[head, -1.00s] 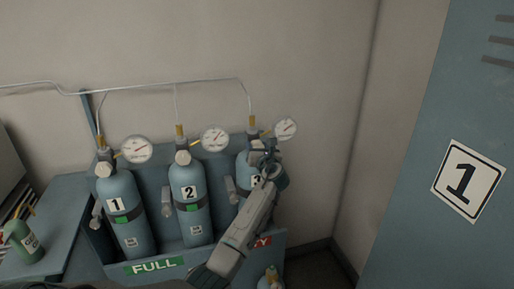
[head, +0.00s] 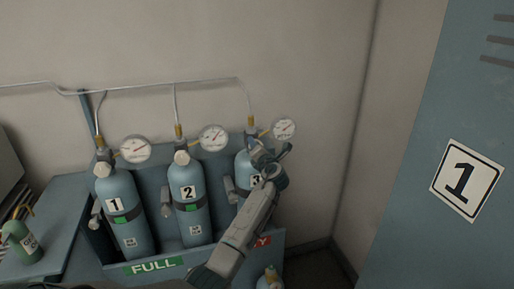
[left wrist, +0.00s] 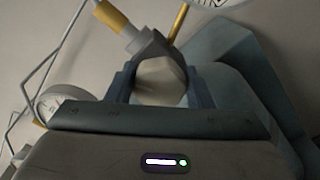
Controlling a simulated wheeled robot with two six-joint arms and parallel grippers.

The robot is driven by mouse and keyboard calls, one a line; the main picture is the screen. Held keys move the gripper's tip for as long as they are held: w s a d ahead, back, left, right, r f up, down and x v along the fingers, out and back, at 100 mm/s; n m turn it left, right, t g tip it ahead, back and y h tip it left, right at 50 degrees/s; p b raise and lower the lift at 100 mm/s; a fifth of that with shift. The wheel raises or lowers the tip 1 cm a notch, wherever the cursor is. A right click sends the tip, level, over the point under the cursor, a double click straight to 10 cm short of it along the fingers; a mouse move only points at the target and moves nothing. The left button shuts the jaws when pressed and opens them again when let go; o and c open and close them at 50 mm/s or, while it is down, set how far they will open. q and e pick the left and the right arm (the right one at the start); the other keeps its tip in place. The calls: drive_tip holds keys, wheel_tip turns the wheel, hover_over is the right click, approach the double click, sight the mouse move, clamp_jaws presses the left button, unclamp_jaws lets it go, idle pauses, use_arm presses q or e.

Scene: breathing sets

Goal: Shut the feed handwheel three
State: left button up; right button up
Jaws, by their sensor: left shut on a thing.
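Cylinder three (head: 243,167) is the rightmost of three blue-grey cylinders in the rack, partly hidden behind my left gripper (head: 257,150). In the left wrist view, its pale handwheel (left wrist: 160,80) sits between the two blue-grey fingers of my left gripper (left wrist: 160,92), which is shut on it. In the head view that handwheel is hidden by the gripper. A brass fitting (left wrist: 112,16) rises from the valve beside the handwheel. The round gauge of cylinder three (head: 285,129) shows to the right of the valve. My right gripper is not in view.
Cylinder one (head: 122,190) and cylinder two (head: 187,185) stand to the left, with pale handwheels and gauges. A green "FULL" label (head: 153,265) is on the rack front. A small green bottle (head: 22,243) stands far left. A blue locker (head: 440,110) is at the right.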

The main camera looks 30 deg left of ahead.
use_arm(q)
drive_tip(key=shift+f, duration=0.45)
drive_tip(key=o, duration=1)
drive_tip(key=shift+r, duration=0.1)
drive_tip(key=shift+c, duration=0.2)
drive_tip(key=shift+r, duration=0.15)
